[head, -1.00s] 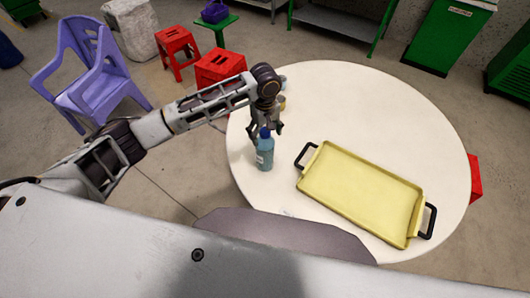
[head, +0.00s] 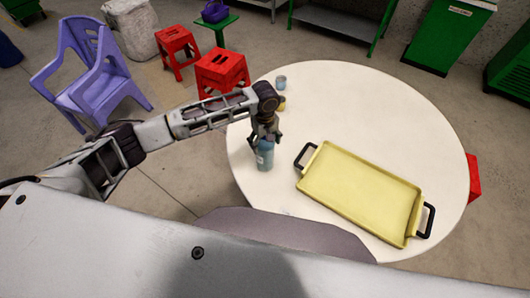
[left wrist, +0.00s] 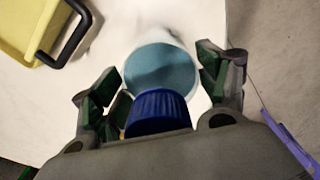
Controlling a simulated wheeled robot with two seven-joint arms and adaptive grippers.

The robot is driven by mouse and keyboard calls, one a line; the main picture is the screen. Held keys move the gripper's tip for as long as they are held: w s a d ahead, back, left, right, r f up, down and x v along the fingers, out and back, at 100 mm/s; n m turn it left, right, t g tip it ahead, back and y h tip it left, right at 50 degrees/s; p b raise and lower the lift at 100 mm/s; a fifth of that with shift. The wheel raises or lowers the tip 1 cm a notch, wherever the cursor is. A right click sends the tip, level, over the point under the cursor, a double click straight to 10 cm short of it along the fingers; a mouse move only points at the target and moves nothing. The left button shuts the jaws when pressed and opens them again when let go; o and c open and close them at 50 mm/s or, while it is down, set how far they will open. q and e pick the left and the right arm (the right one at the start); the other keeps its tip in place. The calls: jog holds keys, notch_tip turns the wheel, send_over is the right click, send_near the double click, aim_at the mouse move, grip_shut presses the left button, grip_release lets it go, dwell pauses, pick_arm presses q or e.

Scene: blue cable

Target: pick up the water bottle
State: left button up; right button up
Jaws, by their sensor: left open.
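The water bottle (head: 265,157) stands upright on the white round table (head: 340,95), near its left edge. It is blue-teal with a pale label. My left gripper (head: 265,139) is at the top of the bottle, pointing down, and hides its cap in the head view. In the left wrist view, the dark blue cap (left wrist: 157,110) and teal bottle body (left wrist: 160,70) show between the two spread fingers of my left gripper (left wrist: 160,88). The fingers are open on either side, with visible gaps to the bottle. My right gripper is not in view.
A yellow tray (head: 360,190) with black handles lies right of the bottle. A small blue-grey cup (head: 281,83) and a yellow item (head: 281,104) stand behind the gripper. Red stools (head: 221,70) and a purple chair (head: 85,75) are beyond the table's left side. The table's far right is clear.

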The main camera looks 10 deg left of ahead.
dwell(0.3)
pick_arm(q)
grip_shut()
dwell(0.4)
